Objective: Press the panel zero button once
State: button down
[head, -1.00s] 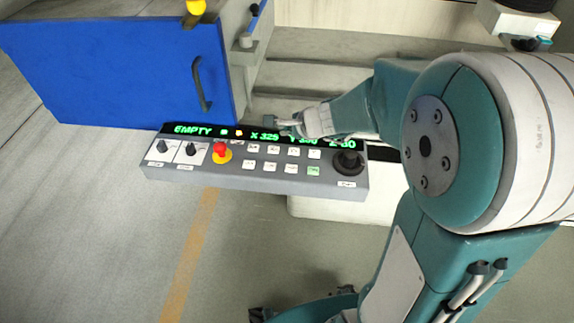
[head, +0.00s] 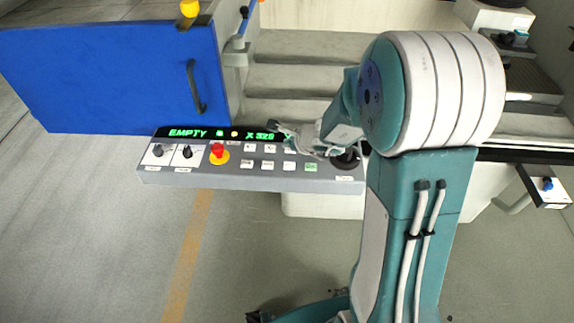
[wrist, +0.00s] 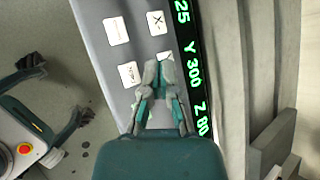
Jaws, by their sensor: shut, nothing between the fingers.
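The grey control panel (head: 220,179) carries two rows of small white buttons, one of them green (head: 311,167). The labels are too small in the head view to tell which is the zero button. In the wrist view a button marked X- (wrist: 156,23), a blank-looking button (wrist: 116,30) and another with a hard-to-read label (wrist: 128,75) show. My gripper (head: 284,128) is shut and empty over the panel's upper edge by the display. In the wrist view its fingertips (wrist: 158,66) partly cover one more button; contact cannot be told.
The green display (head: 205,133) reads EMPTY and axis values, partly hidden by my gripper. A red emergency knob (head: 217,150), two dark dials (head: 187,151) and a black joystick (head: 345,159) are on the panel. A blue door (head: 110,80) stands behind left.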

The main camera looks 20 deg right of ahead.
send_over(291, 166)
notch_tip(291, 166, down, 4)
jog(key=shift+w+d+f, duration=0.1)
jog(key=shift+d+f, duration=0.05)
jog(key=shift+f, duration=0.8)
jog(key=shift+a+f, duration=0.2)
jog(key=shift+a, duration=0.15)
jog(key=shift+d, duration=0.25)
jog(key=shift+a, duration=0.15)
jog(key=shift+f, duration=0.15)
jog(key=shift+f, duration=0.2)
